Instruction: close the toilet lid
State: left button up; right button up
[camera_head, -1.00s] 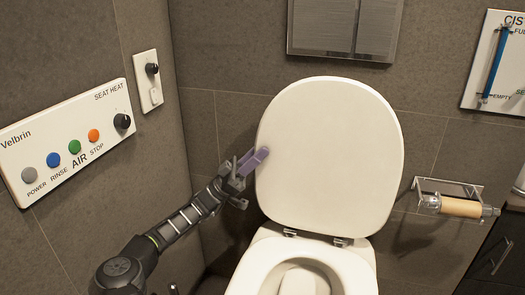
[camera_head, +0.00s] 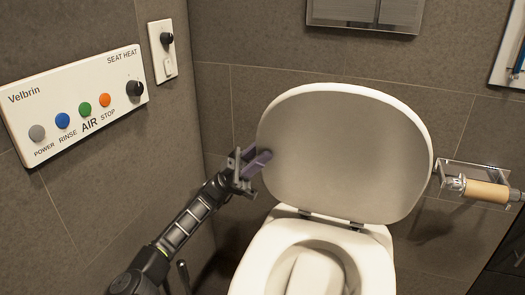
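The white toilet lid (camera_head: 345,150) is raised and tilts forward from its hinges, its underside in shade. The toilet bowl and seat (camera_head: 262,262) are below it, with the bowl opening uncovered. My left gripper (camera_head: 258,163) is at the left edge of the lid, with its purple fingers at or just behind that edge. The fingers look close together, but I cannot tell whether they are fully shut. Whether they touch the lid is not clear. My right gripper is not in view.
A white control panel (camera_head: 75,98) with coloured buttons is on the left wall, beside a small switch plate (camera_head: 162,50). A toilet roll holder (camera_head: 470,185) is on the back wall right of the lid. A metal flush plate (camera_head: 365,14) is above.

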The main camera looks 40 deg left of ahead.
pick_arm(q)
jog(key=shift+r, duration=0.15)
notch_tip(320, 180, up, 10)
jog(key=p, duration=0.4)
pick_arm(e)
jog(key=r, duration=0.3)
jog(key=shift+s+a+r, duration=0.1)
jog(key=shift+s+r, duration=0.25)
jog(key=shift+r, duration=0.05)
pick_arm(q)
jog(key=shift+f, duration=0.2)
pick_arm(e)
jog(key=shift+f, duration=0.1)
